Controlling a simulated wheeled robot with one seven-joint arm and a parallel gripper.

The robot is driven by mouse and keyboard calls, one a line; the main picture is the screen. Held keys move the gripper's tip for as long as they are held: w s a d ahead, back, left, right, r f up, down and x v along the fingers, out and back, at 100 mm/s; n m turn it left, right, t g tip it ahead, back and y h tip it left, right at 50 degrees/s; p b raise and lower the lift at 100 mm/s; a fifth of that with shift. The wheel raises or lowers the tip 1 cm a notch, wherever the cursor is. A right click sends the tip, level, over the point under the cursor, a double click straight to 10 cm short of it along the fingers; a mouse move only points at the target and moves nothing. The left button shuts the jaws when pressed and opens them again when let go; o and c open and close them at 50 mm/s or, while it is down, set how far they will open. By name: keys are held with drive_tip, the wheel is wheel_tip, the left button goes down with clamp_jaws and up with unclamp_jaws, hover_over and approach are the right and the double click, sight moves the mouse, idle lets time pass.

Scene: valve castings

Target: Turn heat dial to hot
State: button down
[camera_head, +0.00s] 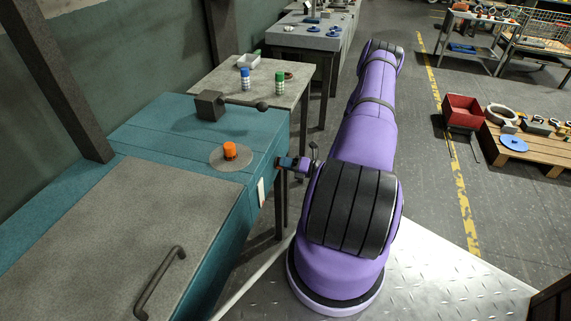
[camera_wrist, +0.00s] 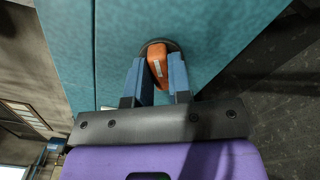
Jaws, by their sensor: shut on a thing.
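The heat dial (camera_wrist: 158,62) is an orange knob with a white mark on a dark round base, set in the teal side face of a cabinet. My gripper (camera_wrist: 157,72) is shut on it, with one blue finger on each side. The white mark runs nearly along the fingers, slightly tilted. In the head view my gripper (camera_head: 290,163) reaches the cabinet's right side, and the dial is mostly hidden there. No hot or cold marking is readable.
The teal cabinet (camera_head: 175,145) has an orange knob (camera_head: 230,151) on a grey disc, a dark block with a lever (camera_head: 212,105) and a grey lid with a handle (camera_head: 158,280). A side table (camera_head: 225,80) holds blue and green bottles. Open floor lies right.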

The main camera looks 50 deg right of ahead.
drive_tip(key=m, duration=1.2)
drive_tip(key=shift+f, duration=0.25)
drive_tip(key=shift+m, duration=0.3)
drive_tip(key=c, duration=1)
unclamp_jaws()
drive_tip(key=shift+c, duration=0.2)
drive_tip(key=v, duration=1)
drive_tip(key=shift+s+d, duration=0.15)
drive_tip(key=shift+s, duration=0.25)
drive_tip(key=shift+r, duration=0.1)
